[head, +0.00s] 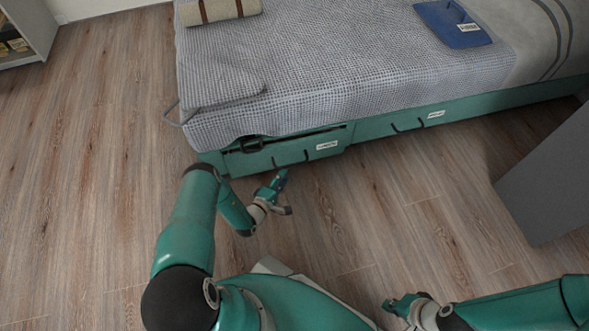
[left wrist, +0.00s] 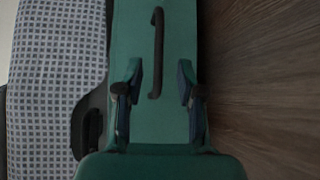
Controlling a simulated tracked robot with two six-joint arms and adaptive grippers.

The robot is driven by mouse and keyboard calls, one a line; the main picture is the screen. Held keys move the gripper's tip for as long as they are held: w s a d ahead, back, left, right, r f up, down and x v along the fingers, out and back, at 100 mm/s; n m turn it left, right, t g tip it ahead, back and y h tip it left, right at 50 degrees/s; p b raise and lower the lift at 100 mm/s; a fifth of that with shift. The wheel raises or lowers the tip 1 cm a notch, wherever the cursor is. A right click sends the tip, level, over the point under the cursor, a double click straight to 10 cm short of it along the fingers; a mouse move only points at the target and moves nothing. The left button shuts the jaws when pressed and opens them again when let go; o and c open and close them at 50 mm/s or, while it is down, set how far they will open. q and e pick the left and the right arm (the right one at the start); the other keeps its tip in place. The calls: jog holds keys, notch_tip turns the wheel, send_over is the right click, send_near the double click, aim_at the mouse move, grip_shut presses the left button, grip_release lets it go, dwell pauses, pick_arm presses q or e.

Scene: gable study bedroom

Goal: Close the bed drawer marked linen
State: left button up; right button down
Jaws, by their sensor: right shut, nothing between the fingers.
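The left bed drawer (head: 305,153) in the green bed base stands a little open, with a dark gap along its top edge. It has a dark handle and a white label (head: 327,145), too small to read. My left gripper (head: 286,191) is open and empty in front of this drawer, apart from it. In the left wrist view, a black bar handle (left wrist: 156,50) on a green front lies ahead, between and beyond the open fingers of my left gripper (left wrist: 159,80). My right gripper (head: 392,304) is shut and empty over the floor, far from the drawers.
Another drawer (head: 420,120) to the right looks flush with the base. A black object (head: 250,144) sits at the open drawer's left end. The bedspread (head: 330,60) hangs above. A grey panel (head: 550,180) stands at right. Wooden floor (head: 350,215) before the bed is clear.

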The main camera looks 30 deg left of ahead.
pick_arm(q)
jog(key=shift+w+a+f+b, duration=0.15)
jog(key=shift+w+b, duration=0.3)
jog(key=shift+w, duration=0.8)
jog(key=shift+w+a+f+b, duration=0.15)
jog(key=shift+w+b, duration=0.25)
jog(key=shift+w, duration=0.8)
jog(key=shift+w+f+b, duration=0.2)
jog(key=shift+w+b, duration=0.25)
jog(key=shift+w, duration=0.8)
jog(key=shift+c, duration=0.2)
grip_shut()
